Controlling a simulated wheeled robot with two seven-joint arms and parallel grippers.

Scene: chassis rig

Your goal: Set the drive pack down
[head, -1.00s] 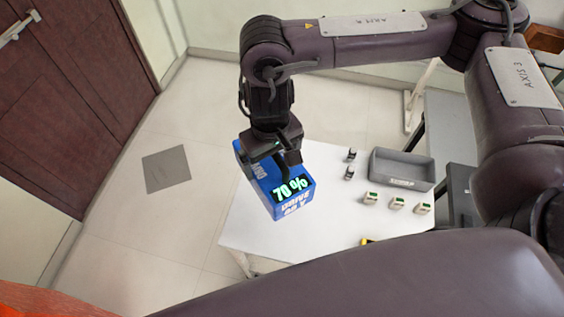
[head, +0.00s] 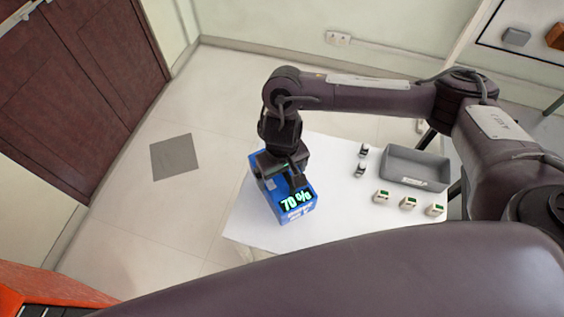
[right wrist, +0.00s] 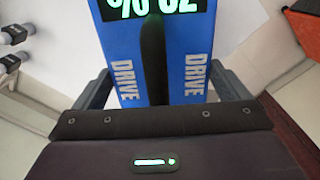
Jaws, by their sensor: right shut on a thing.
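My left gripper is not in view.
A grey bin (head: 415,168) stands at the table's right. Several small pale blocks with green tops (head: 408,203) are in front of it, and two small dark-and-white items (head: 362,160) are left of it. A grey square (head: 174,156) lies on the floor at left.

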